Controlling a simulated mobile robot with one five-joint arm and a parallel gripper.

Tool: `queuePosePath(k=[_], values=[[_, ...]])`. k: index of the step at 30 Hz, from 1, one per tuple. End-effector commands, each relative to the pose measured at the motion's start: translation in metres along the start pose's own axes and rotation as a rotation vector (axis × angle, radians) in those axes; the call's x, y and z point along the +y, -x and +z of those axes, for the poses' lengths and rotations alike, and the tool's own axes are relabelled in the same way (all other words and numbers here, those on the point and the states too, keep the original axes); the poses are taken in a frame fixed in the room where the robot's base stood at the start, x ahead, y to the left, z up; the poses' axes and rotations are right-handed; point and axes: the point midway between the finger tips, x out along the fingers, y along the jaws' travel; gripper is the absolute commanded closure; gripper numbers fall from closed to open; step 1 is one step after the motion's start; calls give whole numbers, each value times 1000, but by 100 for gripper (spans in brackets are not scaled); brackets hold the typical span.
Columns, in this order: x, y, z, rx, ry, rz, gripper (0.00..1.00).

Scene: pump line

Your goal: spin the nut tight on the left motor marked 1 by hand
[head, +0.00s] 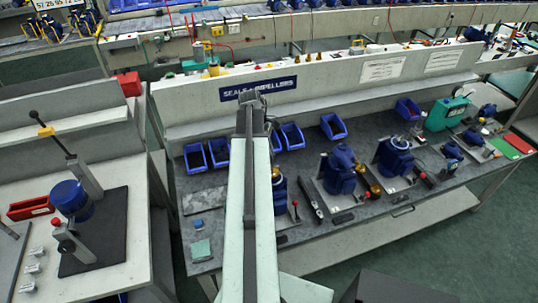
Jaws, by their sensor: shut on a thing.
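Several blue motors stand on the dark top of the middle bench. The leftmost one (281,194) is partly hidden behind my arm, with a bit of brass colour near its top. Two more blue motors, one (341,168) in the middle and one (394,157) to the right, stand on pale plates. I cannot read a number on any motor or make out the nut. My gripper (252,97) is at the far end of my arm, above the leftmost motor in the picture and in front of the sign. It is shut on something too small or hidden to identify.
Blue bins (292,136) line the back of the bench below the seals and impellers sign (259,88). A green case (446,114) stands at the right. A lever press (75,200) and a red tray (31,208) are on the left bench. A gap separates the benches.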

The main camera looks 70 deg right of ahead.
Motion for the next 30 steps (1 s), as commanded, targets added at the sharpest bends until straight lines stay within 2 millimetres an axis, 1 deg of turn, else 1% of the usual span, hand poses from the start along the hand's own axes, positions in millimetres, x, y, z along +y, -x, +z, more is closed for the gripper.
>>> queuePosePath(k=[1,3,12,15,30], values=[[0,-9,-1,0,-3,-1,100],[1,-17,-1,0,-5,-1,100],[1,-46,-8,0,-8,-2,100],[1,-52,-9,0,-8,-2,100],[2,-53,-9,0,-9,-2,100]])
